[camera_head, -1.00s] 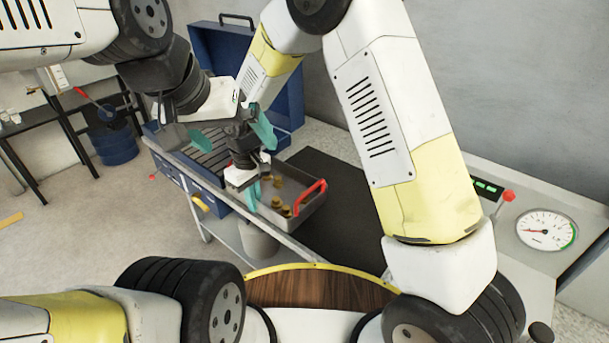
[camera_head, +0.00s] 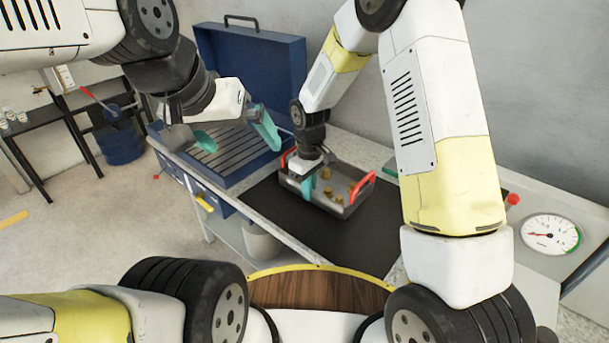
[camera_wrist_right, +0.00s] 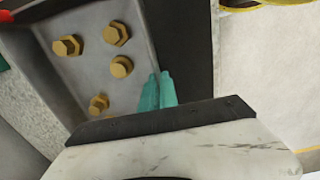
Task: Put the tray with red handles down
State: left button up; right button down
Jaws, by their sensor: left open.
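The grey tray with red handles (camera_head: 345,207) is level over the black mat (camera_head: 285,205), with several brass bolts (camera_head: 327,189) inside. I cannot tell whether its base touches the mat. My right gripper (camera_head: 308,187) is at the tray's near left wall, fingers pointing down. In the right wrist view its teal fingertips (camera_wrist_right: 158,90) are close together with the tray wall (camera_wrist_right: 152,38) between them. My left gripper (camera_head: 235,135) is open and empty, over the slatted blue box to the left of the tray.
A blue toolbox (camera_head: 250,75) stands open behind, its lid raised. The black mat is bare in front of and left of the tray. A gauge (camera_head: 550,234) and a red-knobbed lever (camera_head: 512,200) are at the right. A whitish bucket (camera_head: 262,243) is below the bench edge.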

jog(key=shift+w+d, duration=0.25)
jog(key=shift+d, duration=0.15)
jog(key=shift+f, duration=1.75)
jog(key=shift+f, duration=0.1)
jog(key=c, duration=1.6)
grip_release()
jog(key=shift+f, duration=0.1)
jog(key=shift+c, duration=0.2)
jog(key=shift+d, duration=0.1)
